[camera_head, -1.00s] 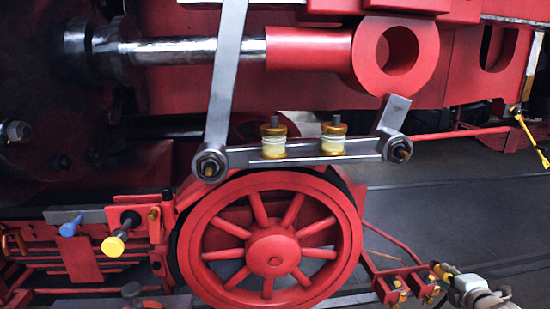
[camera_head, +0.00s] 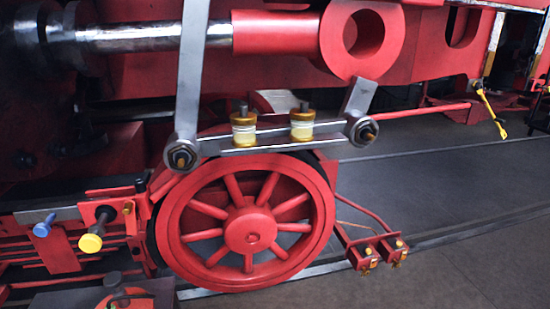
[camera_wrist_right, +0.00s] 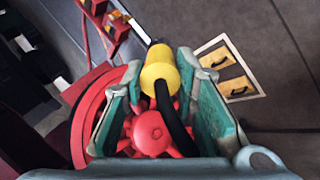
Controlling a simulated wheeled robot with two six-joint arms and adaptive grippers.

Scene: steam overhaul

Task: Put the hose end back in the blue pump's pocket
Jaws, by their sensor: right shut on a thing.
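My right gripper (camera_wrist_right: 158,78) is shut around a yellow hose end (camera_wrist_right: 160,70) in the right wrist view. A black hose (camera_wrist_right: 174,122) runs from the yellow piece back between the teal fingers. The far tip of the hose end is dark and narrower. The red wheel hub (camera_wrist_right: 151,132) shows behind and below the gripper. Neither gripper is in the head view. I cannot make out a blue pump or its pocket in either view.
The red spoked wheel (camera_head: 248,230) and steel rods fill the head view's middle. Blue (camera_head: 43,226) and yellow (camera_head: 90,243) knobs stick out at lower left. Small red blocks (camera_head: 378,253) sit low right of the wheel.

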